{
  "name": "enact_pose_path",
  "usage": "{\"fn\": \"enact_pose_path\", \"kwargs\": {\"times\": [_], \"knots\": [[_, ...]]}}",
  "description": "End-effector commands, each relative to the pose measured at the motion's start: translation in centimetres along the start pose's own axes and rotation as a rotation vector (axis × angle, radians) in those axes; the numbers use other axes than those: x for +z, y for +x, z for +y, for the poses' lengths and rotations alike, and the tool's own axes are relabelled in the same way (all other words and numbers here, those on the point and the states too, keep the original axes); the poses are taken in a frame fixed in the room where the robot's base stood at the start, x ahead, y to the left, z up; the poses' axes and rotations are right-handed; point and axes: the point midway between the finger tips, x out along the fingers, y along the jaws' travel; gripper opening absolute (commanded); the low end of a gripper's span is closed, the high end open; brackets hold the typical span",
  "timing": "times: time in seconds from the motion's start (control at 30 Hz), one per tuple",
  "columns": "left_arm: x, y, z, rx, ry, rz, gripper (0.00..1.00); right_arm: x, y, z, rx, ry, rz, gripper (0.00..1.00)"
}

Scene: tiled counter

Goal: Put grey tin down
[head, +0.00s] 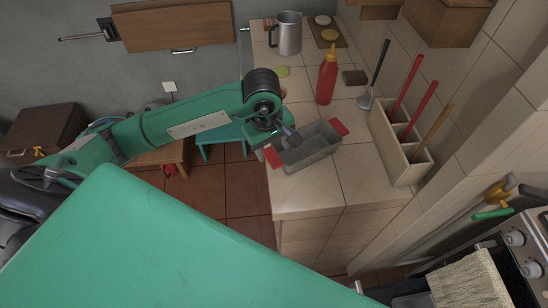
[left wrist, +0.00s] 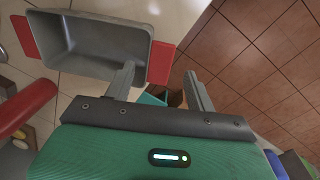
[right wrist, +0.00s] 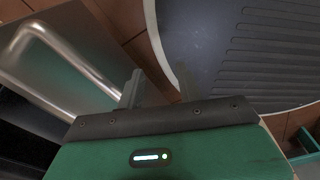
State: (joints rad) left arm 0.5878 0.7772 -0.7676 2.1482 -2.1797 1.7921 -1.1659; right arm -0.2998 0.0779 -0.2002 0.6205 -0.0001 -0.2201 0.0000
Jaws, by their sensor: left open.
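The grey tin (head: 312,150), a rectangular pan with a red handle at each end, sits upright on the tiled counter near its left edge. It looks empty. My left gripper (head: 287,137) is open above the tin's near-left end. In the left wrist view the tin (left wrist: 92,46) lies to the upper left, and one finger of my left gripper (left wrist: 162,88) overlaps its end by the red handle. Nothing is between the fingers; I cannot tell whether that finger touches. My right gripper (right wrist: 158,88) looks open and empty, away from the counter.
A red squeeze bottle (head: 327,78) stands behind the tin, with a metal mug (head: 287,33) farther back. A divided holder (head: 402,148) with long-handled utensils stands to the right. The counter in front of the tin (head: 320,190) is clear. A metal bar (right wrist: 50,60) is near my right gripper.

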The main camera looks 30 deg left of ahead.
Motion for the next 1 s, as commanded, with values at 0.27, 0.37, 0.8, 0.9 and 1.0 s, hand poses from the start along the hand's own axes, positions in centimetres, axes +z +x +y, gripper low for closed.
{"fn": "enact_pose_path", "kwargs": {"times": [0.27,0.37,0.8,0.9,1.0], "knots": [[-0.1,-4.4,0.0,0.002,0.000,0.002,0.56,0.1,1.4,0.0,0.000,0.000,0.000,0.36],[0.0,-5.3,0.0,0.001,-0.001,0.001,0.56,0.2,1.5,0.0,0.000,0.000,0.000,0.36],[0.0,-6.1,0.0,-0.001,0.000,0.000,0.56,0.2,1.6,0.2,0.003,-0.001,-0.001,0.36],[0.0,-6.1,0.0,-0.001,-0.001,0.000,0.56,0.3,1.6,0.3,0.003,-0.001,-0.001,0.36],[0.0,-6.0,0.0,-0.001,-0.001,0.000,0.56,0.3,1.6,0.3,0.003,-0.001,-0.001,0.36]]}}
